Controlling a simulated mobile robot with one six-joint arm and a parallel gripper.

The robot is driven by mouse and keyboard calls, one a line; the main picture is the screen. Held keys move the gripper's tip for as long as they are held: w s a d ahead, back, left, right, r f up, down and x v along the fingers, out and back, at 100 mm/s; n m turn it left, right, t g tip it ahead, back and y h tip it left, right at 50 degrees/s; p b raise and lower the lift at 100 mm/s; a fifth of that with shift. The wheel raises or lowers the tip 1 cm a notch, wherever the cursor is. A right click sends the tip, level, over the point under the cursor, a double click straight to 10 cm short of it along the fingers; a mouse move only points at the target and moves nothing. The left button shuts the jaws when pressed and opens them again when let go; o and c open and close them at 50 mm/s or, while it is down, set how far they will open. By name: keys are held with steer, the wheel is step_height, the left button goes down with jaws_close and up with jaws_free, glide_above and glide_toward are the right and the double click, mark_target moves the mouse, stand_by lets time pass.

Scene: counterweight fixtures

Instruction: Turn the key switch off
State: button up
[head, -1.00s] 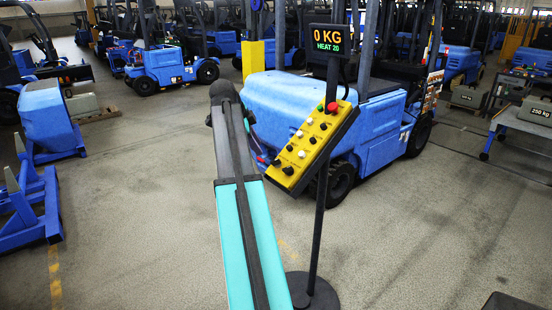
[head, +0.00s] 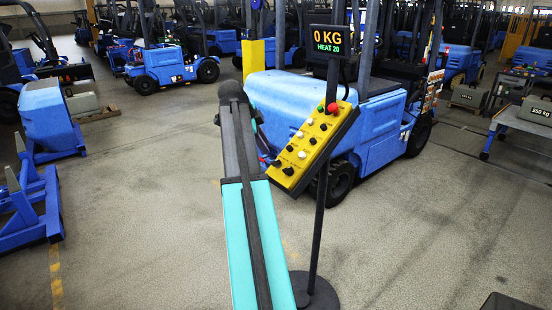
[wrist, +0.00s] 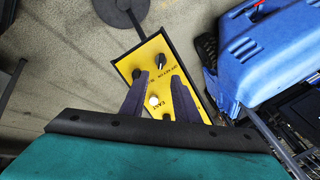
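The yellow control panel (head: 316,141) is mounted tilted on a dark post. Its lower end carries dark knobs, including the lowest one (head: 288,171). In the wrist view the panel (wrist: 150,53) shows a dark rotary knob (wrist: 161,60) beside a small label that seems to read OFF KEY ON, so this looks like the key switch. Another dark knob (wrist: 136,73) sits to its left, partly behind a finger. My gripper (wrist: 159,77) is open over the panel, its fingers apart with nothing between them but the panel face. In the head view my arm mostly hides it.
A white button (wrist: 153,101) lies between the fingers in the picture. A display (head: 328,41) reading 0 KG tops the post (head: 317,240). A blue forklift (head: 380,130) stands close behind the panel.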

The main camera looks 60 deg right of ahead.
mark_target(275, 161)
steer(key=shift+p+x, duration=1.75)
steer(key=shift+x, duration=3.9)
